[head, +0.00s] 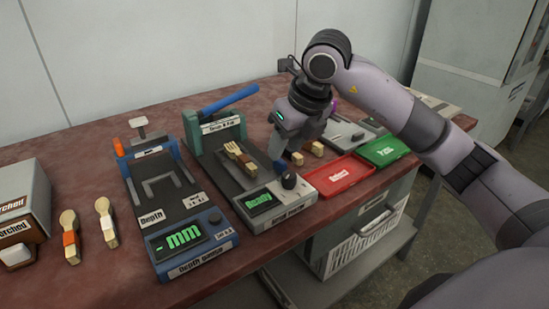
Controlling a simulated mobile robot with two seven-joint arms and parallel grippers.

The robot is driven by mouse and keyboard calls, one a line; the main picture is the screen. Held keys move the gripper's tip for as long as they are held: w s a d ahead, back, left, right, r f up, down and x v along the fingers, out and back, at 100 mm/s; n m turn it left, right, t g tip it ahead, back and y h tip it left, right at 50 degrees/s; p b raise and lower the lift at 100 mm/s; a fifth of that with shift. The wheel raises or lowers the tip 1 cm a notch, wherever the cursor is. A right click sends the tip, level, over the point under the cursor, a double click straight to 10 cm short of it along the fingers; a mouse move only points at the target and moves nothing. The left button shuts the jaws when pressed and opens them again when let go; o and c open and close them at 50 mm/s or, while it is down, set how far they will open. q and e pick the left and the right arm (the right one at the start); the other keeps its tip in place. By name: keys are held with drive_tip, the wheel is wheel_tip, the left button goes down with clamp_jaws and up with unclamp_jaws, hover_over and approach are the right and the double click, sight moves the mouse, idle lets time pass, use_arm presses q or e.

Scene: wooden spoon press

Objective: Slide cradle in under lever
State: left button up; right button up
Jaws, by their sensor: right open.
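The press has a green frame (195,127) with a label and a long blue lever (228,101) raised up to the right above it. A dark bed (222,177) runs from the frame toward a display box reading "Ready" (260,202). A wooden fork-shaped piece (238,152) lies on the bed, in front of the frame; the cradle's outline under it is hard to make out. My left gripper is not in view.
A depth gauge (170,210) showing "- mm" stands left of the press. Two wooden spoons (69,236) (106,221) and a box (22,205) lie further left. A red tray (338,178), a green tray (383,150) and wooden pieces (317,149) are at the right.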

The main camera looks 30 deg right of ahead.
sight(281, 160)
drive_tip(key=shift+w+d+r+h, duration=0.15)
drive_tip(key=shift+w+d+h, duration=0.15)
drive_tip(key=shift+w+d, duration=0.2)
drive_tip(key=shift+d, duration=0.15)
drive_tip(key=shift+b+x, duration=0.35)
drive_tip(key=shift+x, duration=2.95)
drive_tip(key=shift+s, duration=0.1)
clamp_jaws()
